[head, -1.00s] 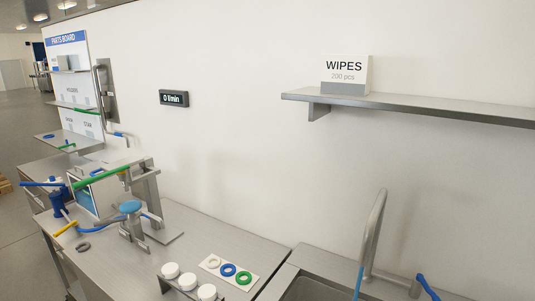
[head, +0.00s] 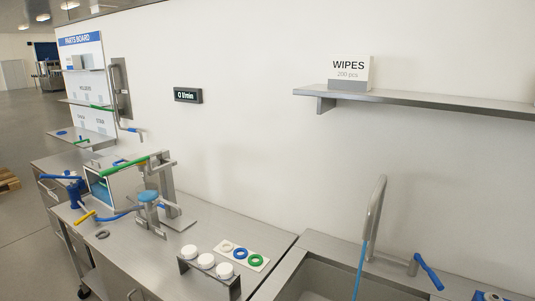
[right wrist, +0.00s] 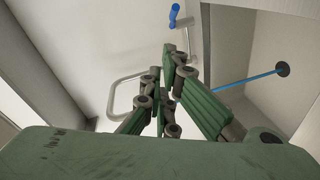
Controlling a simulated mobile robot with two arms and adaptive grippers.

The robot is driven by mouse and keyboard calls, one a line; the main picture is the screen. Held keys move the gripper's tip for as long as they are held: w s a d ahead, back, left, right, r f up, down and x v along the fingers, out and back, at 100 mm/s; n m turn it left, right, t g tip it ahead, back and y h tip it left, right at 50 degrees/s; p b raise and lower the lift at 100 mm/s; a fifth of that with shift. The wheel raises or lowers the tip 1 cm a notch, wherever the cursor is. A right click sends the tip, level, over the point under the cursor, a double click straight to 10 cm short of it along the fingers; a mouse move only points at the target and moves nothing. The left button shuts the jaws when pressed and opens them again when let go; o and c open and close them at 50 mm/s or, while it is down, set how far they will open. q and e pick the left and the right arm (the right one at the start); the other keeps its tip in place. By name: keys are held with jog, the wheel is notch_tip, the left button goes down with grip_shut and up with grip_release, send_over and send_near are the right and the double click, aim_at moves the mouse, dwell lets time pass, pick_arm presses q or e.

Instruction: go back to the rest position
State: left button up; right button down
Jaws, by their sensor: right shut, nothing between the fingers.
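My right gripper (right wrist: 178,62) shows in the right wrist view with green finger pads and dark joints. Its fingers are shut with nothing between them. It points toward the sink area, where a bent steel tap pipe (right wrist: 112,98) and a blue lever (right wrist: 174,14) lie beyond the fingers. I cannot tell the exact gap. Neither of my arms shows in the head view, and my left gripper is in no view. In the head view the steel filling stand (head: 165,190) with its blue round part (head: 148,197) stands on the left steel bench (head: 130,250).
The steel tap (head: 374,215) with a blue hose rises over the sink (head: 320,296). A wall shelf (head: 420,98) holds the WIPES box (head: 350,70). Open floor (head: 25,230) lies left.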

jog(key=s+a+f+m+g+y, duration=0.35)
jog(key=s+a+f+g, duration=0.2)
jog(key=s+a, duration=0.35)
jog(key=s+a+f+m+g+y, duration=0.35)
jog(key=s+a+f+g, duration=0.2)
jog(key=s+a, duration=0.4)
jog(key=s+d+f+g+b, duration=0.1)
jog(key=s+f+b, duration=0.15)
jog(key=f, duration=1.55)
jog(key=s+d+f+b, duration=0.15)
jog(key=f+b, duration=0.25)
jog(key=f, duration=1.3)
pick_arm(q)
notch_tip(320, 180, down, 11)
jog(key=b, duration=0.4)
pick_arm(e)
jog(key=s+d+f+g, duration=0.1)
jog(key=s+d+f, duration=0.1)
jog(key=s+f, duration=1.4)
notch_tip(320, 180, down, 3)
jog(key=shift+s+r+n, duration=0.1)
jog(key=shift+s+n, duration=0.2)
jog(key=shift+s, duration=0.1)
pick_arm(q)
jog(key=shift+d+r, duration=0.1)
